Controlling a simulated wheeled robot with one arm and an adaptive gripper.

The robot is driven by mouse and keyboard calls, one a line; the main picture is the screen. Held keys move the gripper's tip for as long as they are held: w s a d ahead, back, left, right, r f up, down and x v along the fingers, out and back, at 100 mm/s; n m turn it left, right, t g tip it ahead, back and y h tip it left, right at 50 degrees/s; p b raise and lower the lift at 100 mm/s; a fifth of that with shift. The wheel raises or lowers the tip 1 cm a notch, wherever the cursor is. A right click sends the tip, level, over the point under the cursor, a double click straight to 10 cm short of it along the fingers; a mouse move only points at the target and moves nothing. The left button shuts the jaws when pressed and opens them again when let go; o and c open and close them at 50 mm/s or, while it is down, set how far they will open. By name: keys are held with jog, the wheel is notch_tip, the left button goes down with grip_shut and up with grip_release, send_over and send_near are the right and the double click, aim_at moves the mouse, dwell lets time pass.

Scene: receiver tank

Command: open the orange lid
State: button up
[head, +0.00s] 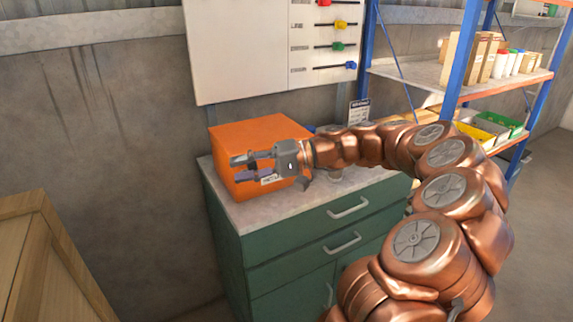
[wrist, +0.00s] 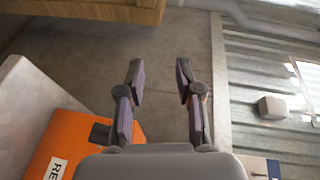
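An orange box (head: 254,139) with its orange lid on top stands on the counter of a green cabinet. The lid looks closed. My gripper (head: 236,168) is in front of the box in the head view and hides part of its front. In the wrist view, the two fingers (wrist: 160,80) are apart with nothing between them. The orange box (wrist: 75,145) also shows at the lower left there, with a white label cut off by the picture edge. A dark piece shows at the box's edge beside the left finger. I cannot tell whether my gripper touches the box.
The green cabinet (head: 270,245) has drawers with handles. A blue and orange shelf (head: 420,72) with boxes and bins stands at the right. A wooden crate (head: 40,260) is at the lower left.

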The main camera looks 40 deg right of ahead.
jog(key=d+f+m+t+h+b, duration=0.1)
jog(key=d+f+m+t, duration=0.2)
jog(key=d, duration=0.7)
jog(key=d+f+m+t+h+b, duration=0.1)
jog(key=d+f+m+t, duration=0.3)
jog(key=d, duration=0.7)
jog(key=w+a+r+n+p, duration=0.1)
jog(key=w+a+r+n, duration=0.1)
jog(key=w+a, duration=0.3)
jog(key=shift+w+a+r+t, duration=0.15)
jog(key=shift+w+t, duration=0.25)
jog(key=shift+w, duration=0.35)
grip_shut()
